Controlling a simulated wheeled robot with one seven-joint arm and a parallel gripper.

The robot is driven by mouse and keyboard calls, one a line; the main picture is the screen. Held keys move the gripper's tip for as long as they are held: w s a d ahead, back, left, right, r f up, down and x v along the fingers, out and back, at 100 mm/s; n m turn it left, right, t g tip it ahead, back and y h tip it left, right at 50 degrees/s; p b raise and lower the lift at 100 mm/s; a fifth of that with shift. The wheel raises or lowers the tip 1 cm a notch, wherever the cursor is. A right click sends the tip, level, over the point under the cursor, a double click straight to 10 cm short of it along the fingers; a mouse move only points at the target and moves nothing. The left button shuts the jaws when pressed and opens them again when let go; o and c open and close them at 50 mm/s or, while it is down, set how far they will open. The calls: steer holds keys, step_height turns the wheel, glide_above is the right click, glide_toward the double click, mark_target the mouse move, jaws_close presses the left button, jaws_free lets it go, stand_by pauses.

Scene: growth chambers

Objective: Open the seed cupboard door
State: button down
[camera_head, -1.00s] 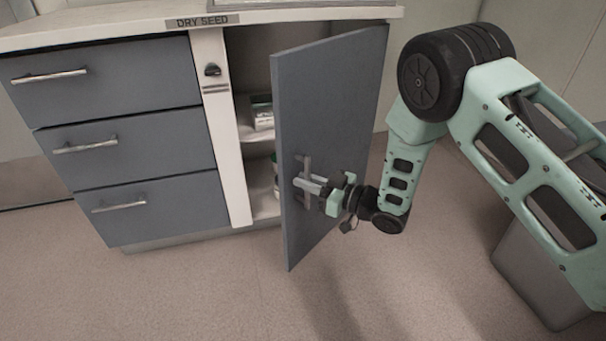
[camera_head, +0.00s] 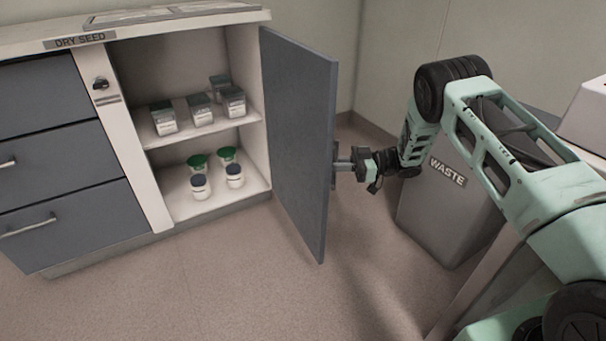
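The seed cupboard door (camera_head: 297,140) is a grey-blue panel hinged on the cupboard's right side. It stands swung wide open, and the cupboard interior (camera_head: 180,75) is in full view under the "DRY SEED" label (camera_head: 80,41). My gripper (camera_head: 343,164) is at the door's outer face, at the height of the handle. The handle is mostly hidden behind the door's edge and the fingers. Whether the fingers are closed around it cannot be made out.
Grey drawers (camera_head: 45,160) are to the left. A grey "WASTE" bin (camera_head: 440,205) stands right of the door, behind my arm. The floor in front is clear.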

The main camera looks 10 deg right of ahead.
steer(key=w+d+b, duration=0.1)
steer(key=w+d, duration=0.1)
steer(key=d, duration=0.5)
steer(key=shift+w, duration=0.35)
steer(key=shift+d, duration=0.1)
steer(key=c, duration=1.5)
jaws_free()
